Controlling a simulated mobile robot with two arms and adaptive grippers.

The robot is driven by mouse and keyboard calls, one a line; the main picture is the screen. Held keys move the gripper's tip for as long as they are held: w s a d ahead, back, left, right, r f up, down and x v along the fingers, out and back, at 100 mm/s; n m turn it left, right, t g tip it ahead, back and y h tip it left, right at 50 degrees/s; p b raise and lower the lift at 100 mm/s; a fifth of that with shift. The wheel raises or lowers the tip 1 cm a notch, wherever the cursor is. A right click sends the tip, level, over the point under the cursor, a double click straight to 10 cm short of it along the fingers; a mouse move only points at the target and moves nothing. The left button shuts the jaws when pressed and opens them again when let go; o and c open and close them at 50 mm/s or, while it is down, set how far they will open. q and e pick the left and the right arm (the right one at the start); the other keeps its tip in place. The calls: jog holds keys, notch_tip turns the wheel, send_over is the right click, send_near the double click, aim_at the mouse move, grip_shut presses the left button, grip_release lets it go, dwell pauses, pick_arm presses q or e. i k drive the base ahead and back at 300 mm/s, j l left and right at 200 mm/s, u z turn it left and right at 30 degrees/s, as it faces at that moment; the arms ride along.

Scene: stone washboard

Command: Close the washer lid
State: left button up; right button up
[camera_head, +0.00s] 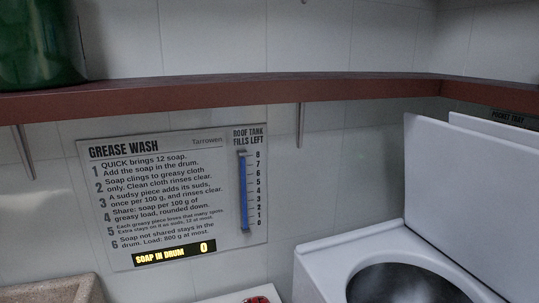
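The white washer (323,268) stands at the lower right of the head view, cut off by the bottom edge. Its lid (465,190) is open and raised, leaning back a little at the right. The round drum opening (405,285) shows dark and uncovered in the washer's top. Neither of my grippers is in view.
A brown shelf (220,93) runs along the wall above, with brackets below and a green container (40,45) at its left. A "Grease Wash" sign (170,200) hangs on the tiles. A stone edge (60,290) and a red item (258,299) show at the bottom.

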aim_at(472, 183)
jog(key=z, duration=1.3)
